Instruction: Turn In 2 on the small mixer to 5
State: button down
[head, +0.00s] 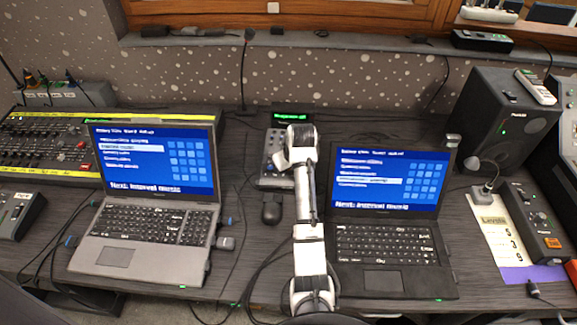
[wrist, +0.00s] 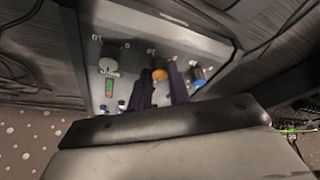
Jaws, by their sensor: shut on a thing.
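The small mixer (head: 270,181) is a grey box on the desk between the two laptops, partly hidden by my arm. The fingers hide part of the panel. The lettering is too small to tell which knob is In 2 or where its pointer stands. In the head view the fingers are hidden behind my wrist.
The left laptop (head: 140,225) and right laptop (head: 385,240) stand open on either side of my arm. A black mouse (head: 271,209) lies just in front of the mixer. A small green-lit display (head: 293,117) is behind it. Cables run across the desk nearby.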

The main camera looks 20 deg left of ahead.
jog(key=shift+n, duration=1.1)
jog(key=shift+y, duration=0.3)
jog(key=c, duration=1.3)
grip_release()
jog(key=shift+r, duration=0.1)
jog(key=v, duration=1.3)
jog(key=shift+w+r, duration=0.2)
jog(key=shift+r, duration=0.2)
